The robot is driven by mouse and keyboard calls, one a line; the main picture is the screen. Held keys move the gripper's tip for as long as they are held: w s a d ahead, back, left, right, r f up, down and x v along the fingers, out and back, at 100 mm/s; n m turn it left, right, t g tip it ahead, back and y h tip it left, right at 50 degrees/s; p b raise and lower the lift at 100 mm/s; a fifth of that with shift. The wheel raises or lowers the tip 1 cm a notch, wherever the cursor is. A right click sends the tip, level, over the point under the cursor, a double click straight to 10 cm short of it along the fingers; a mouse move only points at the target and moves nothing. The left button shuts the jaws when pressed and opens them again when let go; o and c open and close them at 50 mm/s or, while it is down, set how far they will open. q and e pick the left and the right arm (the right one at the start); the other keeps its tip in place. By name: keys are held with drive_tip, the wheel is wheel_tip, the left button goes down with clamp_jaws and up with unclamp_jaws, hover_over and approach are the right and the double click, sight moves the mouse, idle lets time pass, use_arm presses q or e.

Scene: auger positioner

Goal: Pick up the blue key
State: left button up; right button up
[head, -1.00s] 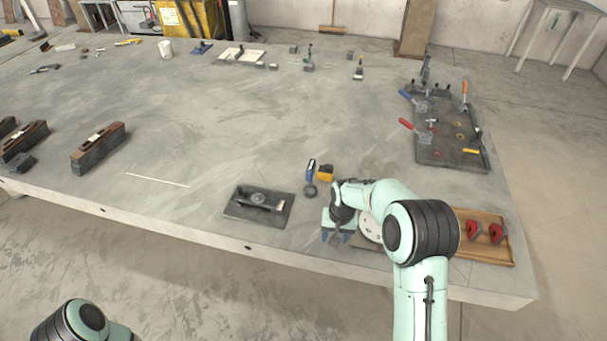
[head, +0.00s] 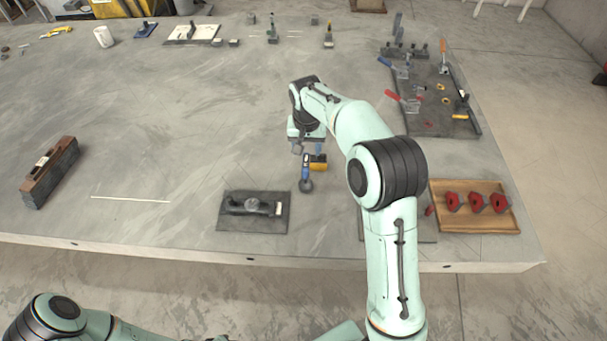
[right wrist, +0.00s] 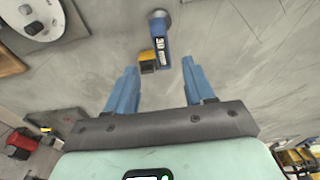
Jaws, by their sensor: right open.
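The blue key (head: 305,172) lies on the grey table, with its round grey end toward the near edge. It also shows in the right wrist view (right wrist: 161,37), ahead of the fingers. A small yellow block (head: 318,163) sits close beside it, and also shows in the right wrist view (right wrist: 147,62). My right gripper (head: 308,147) is just beyond the key on its far side. In the right wrist view the blue fingers (right wrist: 159,70) are spread and empty, pointing toward the key. My left gripper is not visible; part of my left arm shows at bottom left.
A dark plate with a handled tool (head: 240,222) lies left of the key. A wooden tray (head: 480,225) with red pieces is at right. A dark board with clamps (head: 425,115) stands at back right. The table left of the key is mostly clear.

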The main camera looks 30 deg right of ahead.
sight(306, 161)
drive_tip(key=f, duration=0.4)
drive_tip(key=shift+w+d+f, duration=0.1)
drive_tip(key=shift+w, duration=0.2)
drive_tip(key=f, duration=0.5)
drive_tip(key=shift+w, duration=0.2)
clamp_jaws()
